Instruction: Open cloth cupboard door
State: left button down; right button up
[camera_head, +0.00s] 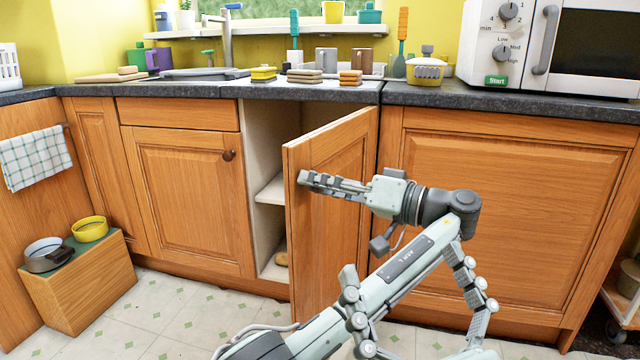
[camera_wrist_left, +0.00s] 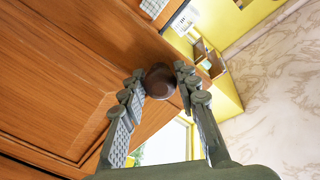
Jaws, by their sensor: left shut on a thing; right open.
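The wooden cupboard door (camera_head: 337,235) stands partly open, swung out from its frame with its hinge side at the right. A pale shelf (camera_head: 271,190) shows inside the cupboard. My left gripper (camera_head: 306,179) is at the door's upper left edge. In the left wrist view its fingers (camera_wrist_left: 160,75) are shut on a round dark brown knob (camera_wrist_left: 160,84), which the fingers hide in the head view. My right gripper (camera_head: 402,260) is open and empty, with its fingers apart low in front, near the left forearm.
A closed door (camera_head: 190,190) with a brown knob is left of the opening. A checked towel (camera_head: 35,157) hangs further left, above a wooden box (camera_head: 85,285) with two bowls. A microwave (camera_head: 550,45) stands on the dark counter. The floor before the cupboard is clear.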

pick_arm(q)
jog(key=shift+d+r, duration=0.1)
jog(key=shift+r, duration=0.05)
dwell(0.3)
jog(key=c, duration=1.1)
grip_release()
